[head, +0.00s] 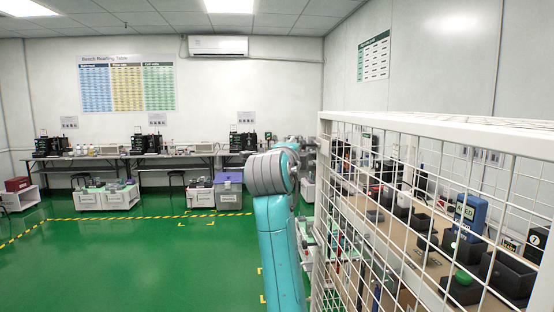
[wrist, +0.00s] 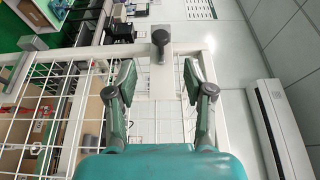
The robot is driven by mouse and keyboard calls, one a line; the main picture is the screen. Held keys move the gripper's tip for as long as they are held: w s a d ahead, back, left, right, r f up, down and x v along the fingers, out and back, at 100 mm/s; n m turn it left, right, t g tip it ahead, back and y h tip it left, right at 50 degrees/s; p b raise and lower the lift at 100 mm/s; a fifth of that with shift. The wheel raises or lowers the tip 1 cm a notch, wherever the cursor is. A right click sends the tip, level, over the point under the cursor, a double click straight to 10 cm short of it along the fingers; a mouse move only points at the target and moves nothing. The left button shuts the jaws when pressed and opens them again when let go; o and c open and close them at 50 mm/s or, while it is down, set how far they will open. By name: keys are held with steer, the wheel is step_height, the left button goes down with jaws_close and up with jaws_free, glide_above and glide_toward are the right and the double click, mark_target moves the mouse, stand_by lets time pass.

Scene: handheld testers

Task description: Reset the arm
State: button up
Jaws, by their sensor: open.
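My teal arm (head: 280,245) with its grey joint (head: 268,172) rises in the middle of the head view, just left of the white wire-mesh partition (head: 345,210). Beyond the fingers the white mesh frame (wrist: 60,53) crosses the wrist view. I cannot tell how far the fingers are from it.
Benches (head: 150,158) with equipment line the back wall. The green floor (head: 130,260) at left is clear.

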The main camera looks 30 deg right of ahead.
steer(key=s+a+f+n+t+y, duration=0.1)
steer(key=s+a+f+n+y, duration=0.2)
steer(key=f, duration=0.9)
steer(key=s+a+f+n+y, duration=0.15)
steer(key=f+n, duration=0.35)
steer(key=f, duration=0.7)
steer(key=s+a+f+n+t+y, duration=0.1)
steer(key=s+a+f+n, duration=0.2)
steer(key=f, duration=0.9)
steer(key=s+a+f+n+y, duration=0.25)
steer(key=s+f+n, duration=0.35)
steer(key=f, duration=0.4)
steer(key=s+a+f+n+y, duration=0.1)
steer(key=s+a+f+n, duration=0.3)
steer(key=s, duration=0.8)
steer(key=s+a+f+n+y, duration=0.1)
steer(key=s+a+f+y, duration=0.1)
steer(key=s+f, duration=0.75)
steer(key=s+r+n, duration=0.2)
steer(key=s+r, duration=0.2)
steer(key=s, duration=0.8)
steer(key=s+a+r+n, duration=0.1)
steer(key=s+r, duration=0.3)
steer(key=s, duration=0.9)
steer(key=shift+s+a+n+g+y, duration=0.2)
steer(key=shift+n+g+y, duration=0.2)
steer(key=shift+n, duration=0.2)
